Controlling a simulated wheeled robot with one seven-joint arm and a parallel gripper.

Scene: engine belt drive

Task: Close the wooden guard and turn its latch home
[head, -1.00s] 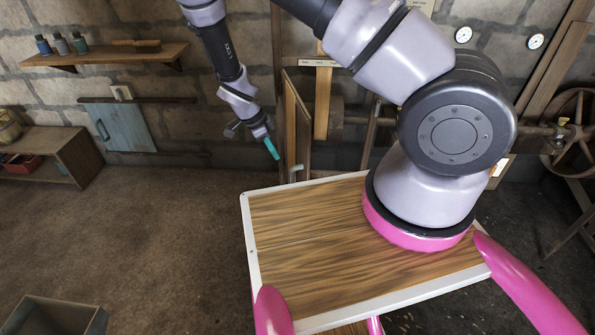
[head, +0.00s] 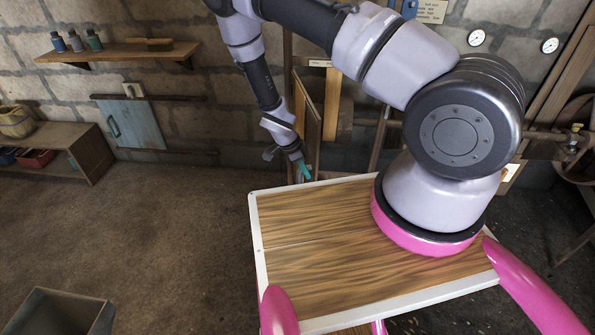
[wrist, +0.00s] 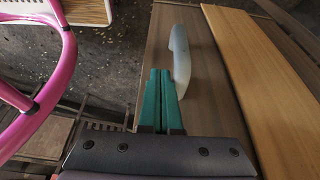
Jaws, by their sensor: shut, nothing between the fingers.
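The wooden guard (head: 308,118) stands as a narrow upright panel behind my tabletop in the head view, seen nearly edge-on and apparently swung open. In the wrist view its brown face (wrist: 210,110) fills the middle and carries a pale grey handle (wrist: 181,60). My gripper (head: 306,172) is low at the guard's near edge. Its teal fingers (wrist: 161,78) are together and empty, just left of the handle in the wrist view. I cannot tell whether they touch it. The handle is mostly hidden in the head view. I cannot make out the latch in either view.
A lighter wooden board (wrist: 262,75) lies right of the guard in the wrist view. My white-edged wooden top is close below the arm. A wheel and shaft (head: 573,140) stand at right. An open bin (head: 58,312) is at lower left.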

